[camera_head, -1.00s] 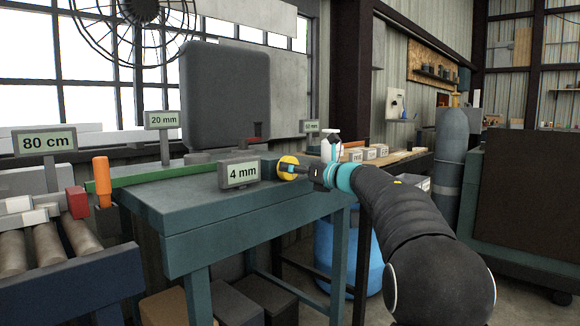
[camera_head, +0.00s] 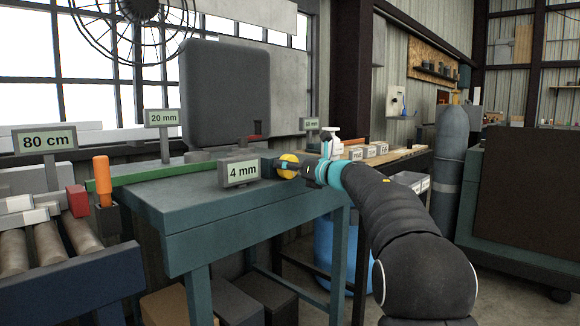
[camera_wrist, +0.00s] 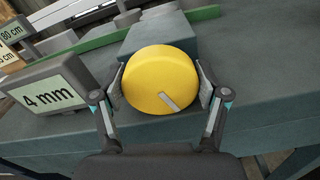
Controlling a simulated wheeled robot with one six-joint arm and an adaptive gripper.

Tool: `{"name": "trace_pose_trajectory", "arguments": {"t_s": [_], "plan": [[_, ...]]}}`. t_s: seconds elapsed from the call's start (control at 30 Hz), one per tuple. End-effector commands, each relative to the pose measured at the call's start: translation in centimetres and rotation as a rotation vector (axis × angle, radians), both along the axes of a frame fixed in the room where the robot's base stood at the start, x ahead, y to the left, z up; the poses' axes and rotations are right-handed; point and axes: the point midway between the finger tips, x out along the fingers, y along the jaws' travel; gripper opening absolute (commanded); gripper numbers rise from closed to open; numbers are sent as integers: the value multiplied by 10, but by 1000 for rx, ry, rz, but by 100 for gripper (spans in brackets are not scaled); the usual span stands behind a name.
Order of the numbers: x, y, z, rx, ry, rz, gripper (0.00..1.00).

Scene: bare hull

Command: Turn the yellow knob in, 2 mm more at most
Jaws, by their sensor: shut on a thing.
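The yellow knob (camera_wrist: 158,75) is a round disc with a grey mark, seen in the wrist view on the end of a blue-grey block (camera_wrist: 160,33). My gripper (camera_wrist: 161,87) is shut on the knob, one finger on each side of it. The grey mark points to the lower right of the knob's face. In the head view the knob (camera_head: 289,166) sits at the right end of the bench, partly hidden by my gripper (camera_head: 290,168). A sign reading "4 mm" (camera_head: 240,172) stands just left of it.
A green bar (camera_head: 140,175) runs along the teal bench (camera_head: 190,208). Signs reading "20 mm" (camera_head: 163,118) and "80 cm" (camera_head: 44,141) stand at the left. An orange handle (camera_head: 102,180) and rollers (camera_head: 48,247) are at the far left. A dark grey box-shaped machine (camera_head: 226,95) stands behind.

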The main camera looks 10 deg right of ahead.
Motion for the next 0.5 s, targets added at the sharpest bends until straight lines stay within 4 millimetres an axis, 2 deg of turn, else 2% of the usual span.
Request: {"name": "trace_pose_trajectory", "arguments": {"t_s": [0.3, 0.5], "plan": [[1, -1, 2, 199, 146, -1, 39], [1, -1, 0, 213, 154, -1, 39]]}}
